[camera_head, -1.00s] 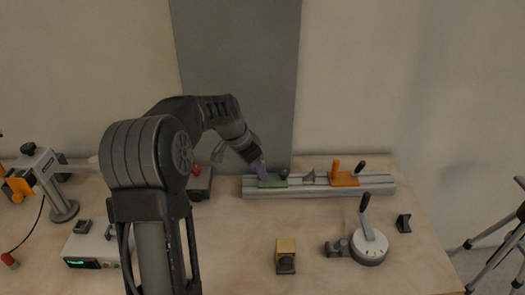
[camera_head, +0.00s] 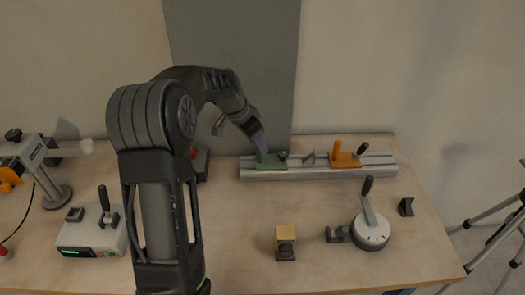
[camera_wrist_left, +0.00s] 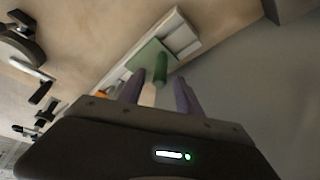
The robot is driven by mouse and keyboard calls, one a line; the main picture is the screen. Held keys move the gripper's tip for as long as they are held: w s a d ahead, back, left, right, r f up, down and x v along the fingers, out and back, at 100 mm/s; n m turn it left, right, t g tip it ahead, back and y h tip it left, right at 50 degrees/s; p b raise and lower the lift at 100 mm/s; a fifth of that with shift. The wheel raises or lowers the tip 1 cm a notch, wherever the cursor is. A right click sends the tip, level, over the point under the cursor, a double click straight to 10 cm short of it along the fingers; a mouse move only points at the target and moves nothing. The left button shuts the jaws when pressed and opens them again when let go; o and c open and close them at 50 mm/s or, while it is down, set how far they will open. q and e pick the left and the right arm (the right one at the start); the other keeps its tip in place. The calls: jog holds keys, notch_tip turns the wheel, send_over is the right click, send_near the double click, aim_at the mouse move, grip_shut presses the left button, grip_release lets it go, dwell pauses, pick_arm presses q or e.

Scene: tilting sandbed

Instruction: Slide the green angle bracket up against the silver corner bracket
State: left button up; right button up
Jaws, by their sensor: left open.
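The green angle bracket (camera_head: 270,164) sits on the left part of a silver rail (camera_head: 310,173) at the back of the table. In the left wrist view it shows as a green plate (camera_wrist_left: 147,54) with an upright green post (camera_wrist_left: 160,68). The silver corner bracket (camera_head: 309,159) is on the same rail to its right, with a gap between them. My left gripper (camera_head: 262,146) is at the green bracket, its purple fingers open. In the left wrist view the fingers (camera_wrist_left: 160,92) stand on either side of the post; contact is unclear. My right gripper is out of view.
An orange bracket (camera_head: 345,159) is on the rail right of the silver one. A dial with a lever (camera_head: 370,232), a yellow block (camera_head: 286,236) and a small dark piece (camera_head: 406,207) stand in front. A box with a green display (camera_head: 92,236) is at left.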

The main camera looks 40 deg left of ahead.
pick_arm(q)
jog(key=x, duration=0.5)
jog(key=shift+w+f+p, duration=0.1)
jog(key=shift+f+p, duration=0.25)
jog(key=shift+f, duration=0.05)
jog(key=shift+c, duration=0.4)
grip_shut()
dwell(0.6)
